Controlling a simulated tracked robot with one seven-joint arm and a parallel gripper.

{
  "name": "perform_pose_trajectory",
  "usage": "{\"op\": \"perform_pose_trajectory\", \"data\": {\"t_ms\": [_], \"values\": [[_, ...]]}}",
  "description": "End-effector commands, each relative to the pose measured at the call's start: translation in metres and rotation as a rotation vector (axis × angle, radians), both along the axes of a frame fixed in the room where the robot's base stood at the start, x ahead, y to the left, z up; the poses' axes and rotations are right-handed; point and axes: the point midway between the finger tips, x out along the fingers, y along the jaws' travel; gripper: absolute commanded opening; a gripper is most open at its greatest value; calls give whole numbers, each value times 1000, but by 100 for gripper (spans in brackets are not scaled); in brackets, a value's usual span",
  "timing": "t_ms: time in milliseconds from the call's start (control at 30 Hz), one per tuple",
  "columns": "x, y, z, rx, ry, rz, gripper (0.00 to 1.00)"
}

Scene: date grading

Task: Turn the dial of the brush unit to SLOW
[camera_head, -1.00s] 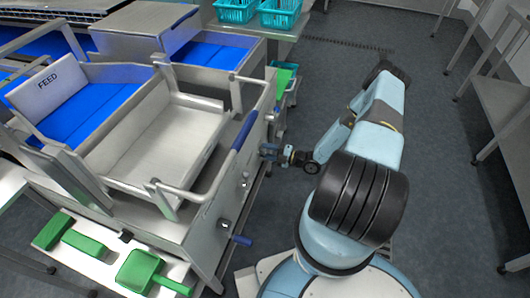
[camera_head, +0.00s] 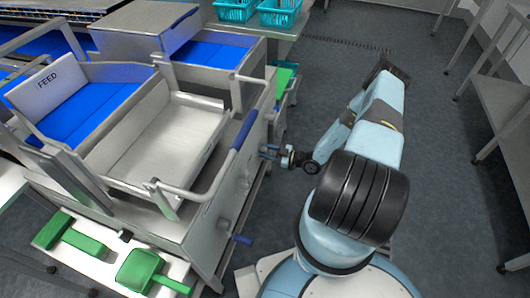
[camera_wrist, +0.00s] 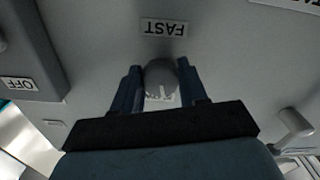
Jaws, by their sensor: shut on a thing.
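The dial (camera_wrist: 161,76) is a rounded grey knob on the grey panel in the wrist view. My gripper (camera_wrist: 159,84) has its two dark blue fingers on either side of it and is shut on it. The FAST label (camera_wrist: 164,28) appears upside down just above the dial. The OFF label (camera_wrist: 20,84) is at the left, also upside down. In the head view my gripper (camera_head: 267,151) reaches left to the side panel of the brush unit (camera_head: 203,233); the dial there is hidden or too small to tell.
In the wrist view a pale lever (camera_wrist: 293,125) stands at the right. Open floor (camera_head: 330,80) lies behind the arm.

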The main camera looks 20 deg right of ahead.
Motion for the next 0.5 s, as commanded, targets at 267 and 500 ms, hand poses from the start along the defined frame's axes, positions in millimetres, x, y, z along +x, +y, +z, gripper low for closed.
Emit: {"op": "perform_pose_trajectory", "data": {"t_ms": [267, 500], "values": [[2, -1, 1, 102, 141, -5, 12], [3, -1, 1, 150, 204, -5, 12]]}}
